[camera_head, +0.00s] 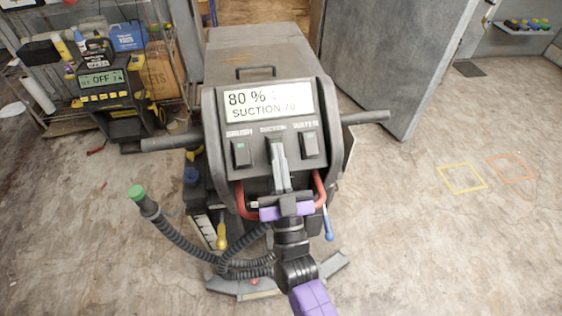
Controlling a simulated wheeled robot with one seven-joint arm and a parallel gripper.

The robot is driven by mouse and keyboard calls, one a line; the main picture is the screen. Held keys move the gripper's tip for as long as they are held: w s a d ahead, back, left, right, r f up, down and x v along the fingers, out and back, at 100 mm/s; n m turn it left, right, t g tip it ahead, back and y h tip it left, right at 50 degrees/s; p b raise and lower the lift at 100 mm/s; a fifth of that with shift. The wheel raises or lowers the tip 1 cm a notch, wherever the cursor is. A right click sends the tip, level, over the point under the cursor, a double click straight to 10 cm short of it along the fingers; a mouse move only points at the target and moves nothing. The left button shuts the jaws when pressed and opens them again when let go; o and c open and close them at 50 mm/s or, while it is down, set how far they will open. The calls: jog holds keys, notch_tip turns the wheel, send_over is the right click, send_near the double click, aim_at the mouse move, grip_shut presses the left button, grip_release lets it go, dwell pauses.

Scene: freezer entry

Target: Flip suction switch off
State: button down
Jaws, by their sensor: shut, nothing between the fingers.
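The floor-cleaning machine (253,65) stands in the middle, its control panel facing me. Its display (265,103) reads "80 %" and "SUCTION", with the end of the text partly hard to read.
A handlebar (367,117) sticks out on each side of the machine. A red bar (320,190) curves below the panel. A hose with a green end (136,192) is at lower left.

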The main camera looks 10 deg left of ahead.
jog(key=shift+w+f, duration=0.3)
jog(key=shift+r, duration=0.1)
jog(key=shift+w+r+p, duration=0.15)
jog(key=shift+p, duration=0.55)
jog(key=shift+a+f+g, duration=0.1)
jog(key=shift+f+g, duration=0.2)
jog(key=shift+r, duration=0.1)
